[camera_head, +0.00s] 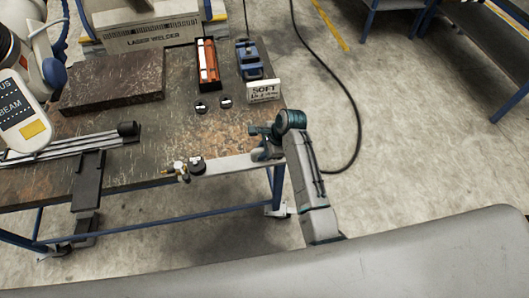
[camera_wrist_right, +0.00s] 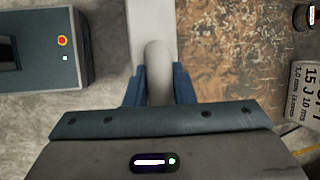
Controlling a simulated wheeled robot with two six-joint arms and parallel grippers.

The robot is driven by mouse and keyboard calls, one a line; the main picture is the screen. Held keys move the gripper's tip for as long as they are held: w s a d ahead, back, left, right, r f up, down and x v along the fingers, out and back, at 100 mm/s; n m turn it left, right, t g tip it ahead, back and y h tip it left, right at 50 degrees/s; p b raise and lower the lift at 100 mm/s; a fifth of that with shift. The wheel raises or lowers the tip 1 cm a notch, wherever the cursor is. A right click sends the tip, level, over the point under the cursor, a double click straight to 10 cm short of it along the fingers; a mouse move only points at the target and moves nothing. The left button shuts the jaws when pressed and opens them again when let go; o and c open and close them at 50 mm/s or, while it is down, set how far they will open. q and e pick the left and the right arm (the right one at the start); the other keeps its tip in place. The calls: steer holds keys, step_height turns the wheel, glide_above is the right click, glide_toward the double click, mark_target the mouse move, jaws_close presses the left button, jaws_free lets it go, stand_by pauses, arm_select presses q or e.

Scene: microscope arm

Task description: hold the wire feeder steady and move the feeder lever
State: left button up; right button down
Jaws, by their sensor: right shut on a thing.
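A light grey bar (camera_head: 228,165) runs along the table's front edge, with a small fitting of brass and black parts (camera_head: 181,172) at its left end. I cannot tell for sure which part is the wire feeder. My right gripper (camera_head: 260,141) is at the bar's right end, near the table's front right corner. In the right wrist view, the right gripper (camera_wrist_right: 158,88) is shut on a rounded grey lever (camera_wrist_right: 157,62) that stands in front of the pale bar (camera_wrist_right: 151,18). The lever's lower end is hidden between the fingers. My left gripper is not in view.
A rusty block (camera_head: 112,80), an orange-red tray (camera_head: 208,62), a blue device (camera_head: 250,60) and a SOFT box (camera_head: 263,91) are on the worn table. Metal rails (camera_head: 70,146) lie at the left, below a white arm (camera_head: 22,115). A black cable (camera_head: 355,100) lies on the floor.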

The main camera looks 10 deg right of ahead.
steer(key=shift+r, duration=0.1)
steer(key=shift+s, duration=0.2)
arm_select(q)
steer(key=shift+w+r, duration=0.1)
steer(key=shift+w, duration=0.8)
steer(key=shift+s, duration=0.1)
